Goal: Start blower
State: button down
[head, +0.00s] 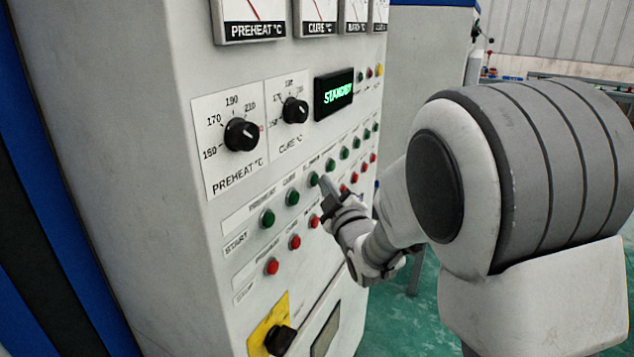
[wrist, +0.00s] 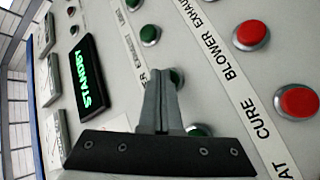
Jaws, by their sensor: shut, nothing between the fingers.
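The control panel (head: 215,290) has a START row of green buttons above a row of red ones. The third green button (head: 313,179) from the left is the blower start. In the wrist view this green button (wrist: 178,76) is partly covered by my fingers, beside a label partly hidden to "ER". My gripper (head: 325,183) is shut and empty, its fingertips right by that button. It also shows in the wrist view (wrist: 160,75). I cannot tell whether the tips touch the button. The display (head: 334,94) reads STANDBY in green.
The cure green button (head: 292,197) is just left of the blower one. Red buttons (head: 294,242) run below. Two black knobs (head: 241,134) and a yellow-plated switch (head: 279,340) are also on the panel. Free floor (head: 390,320) shows at right.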

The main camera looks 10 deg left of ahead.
jog(key=shift+a, duration=0.2)
dwell(0.5)
jog(key=shift+s+d+b, duration=0.25)
jog(key=shift+d+b, duration=0.45)
jog(key=shift+d, duration=0.1)
jog(key=shift+d, duration=0.1)
jog(key=shift+s+d+b, duration=0.3)
jog(key=shift+d+b, duration=0.05)
jog(key=shift+d, duration=0.4)
jog(key=shift+s+d+b, duration=0.25)
jog(key=shift+d+b, duration=0.15)
jog(key=shift+d, duration=0.4)
jog(key=shift+s+d+b, duration=0.3)
jog(key=shift+d+b, duration=0.05)
jog(key=shift+d, duration=0.4)
